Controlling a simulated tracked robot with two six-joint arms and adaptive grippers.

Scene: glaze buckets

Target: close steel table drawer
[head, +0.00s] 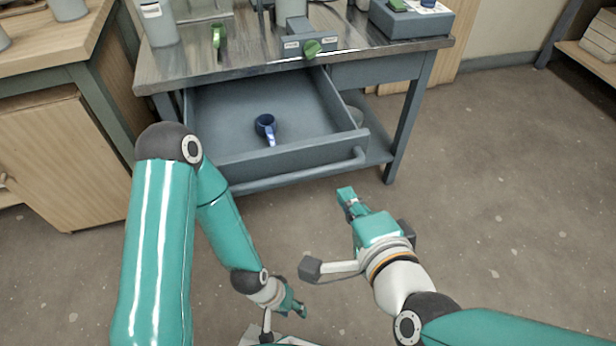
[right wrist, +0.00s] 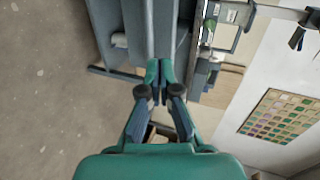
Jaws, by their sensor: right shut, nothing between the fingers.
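The steel table (head: 160,75) stands in front of me in the head view, and its grey-blue drawer (head: 318,152) is pulled out towards me. A bar handle (head: 300,174) runs along the drawer front. A blue cup-like thing with a handle (head: 265,126) lies inside the drawer. My right gripper (head: 347,194) is shut and empty, just in front of the drawer's right part and apart from it in the head view. In the right wrist view its fingertips (right wrist: 160,68) are together, pointing at grey-blue furniture. My left gripper (head: 297,306) hangs low near the bottom, away from the drawer; its fingers are unclear.
On the tabletop stand a grey pitcher (head: 159,22), a grey box with a green knob (head: 308,46) and a grey-blue box (head: 411,18) at the right. A wooden cabinet (head: 65,150) is close on the left. The floor (head: 490,190) at the right is clear.

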